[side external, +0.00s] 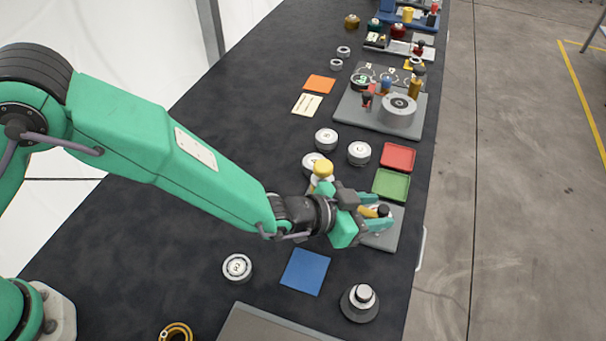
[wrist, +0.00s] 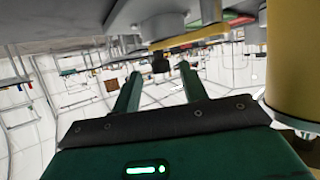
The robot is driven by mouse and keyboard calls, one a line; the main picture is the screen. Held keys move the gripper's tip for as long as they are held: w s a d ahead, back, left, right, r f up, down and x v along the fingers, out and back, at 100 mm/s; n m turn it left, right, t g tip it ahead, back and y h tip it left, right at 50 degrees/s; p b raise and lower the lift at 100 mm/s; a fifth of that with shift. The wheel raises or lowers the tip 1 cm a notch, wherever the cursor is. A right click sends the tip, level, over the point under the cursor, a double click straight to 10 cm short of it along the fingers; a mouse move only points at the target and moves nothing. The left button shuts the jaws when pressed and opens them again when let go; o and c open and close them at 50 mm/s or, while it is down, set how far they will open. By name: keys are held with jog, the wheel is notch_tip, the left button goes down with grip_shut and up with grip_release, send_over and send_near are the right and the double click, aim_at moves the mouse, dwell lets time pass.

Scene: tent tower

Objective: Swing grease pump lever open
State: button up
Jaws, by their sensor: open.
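The grease pump stands on a grey base plate (side external: 390,238) at the table's right edge, partly hidden by my gripper. Its yellow lever (side external: 368,212) carries a black knob (side external: 383,210). In the wrist view, which looks upside down, the yellow lever (wrist: 190,40) crosses above the fingers and the dark knob (wrist: 160,64) hangs between and just beyond them. My gripper (side external: 376,224) is open at the lever's end. Its two green fingers show apart in the wrist view (wrist: 160,78). I cannot tell whether either finger touches the knob.
A yellow-capped container (side external: 322,169) stands close to my wrist; a large yellow cylinder (wrist: 290,65) is close at right in the wrist view. Green (side external: 391,185) and red (side external: 398,156) trays lie behind. A blue square (side external: 305,272) and a grey knobbed weight (side external: 361,302) lie in front.

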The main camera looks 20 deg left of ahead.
jog(key=shift+c, duration=0.2)
grip_shut()
jog(key=shift+s+a+m, duration=0.15)
jog(key=shift+s+m, duration=0.15)
jog(key=shift+o, duration=0.2)
grip_release()
jog(key=v, duration=0.7)
jog(key=shift+s+a, duration=0.2)
jog(key=shift+a, duration=0.1)
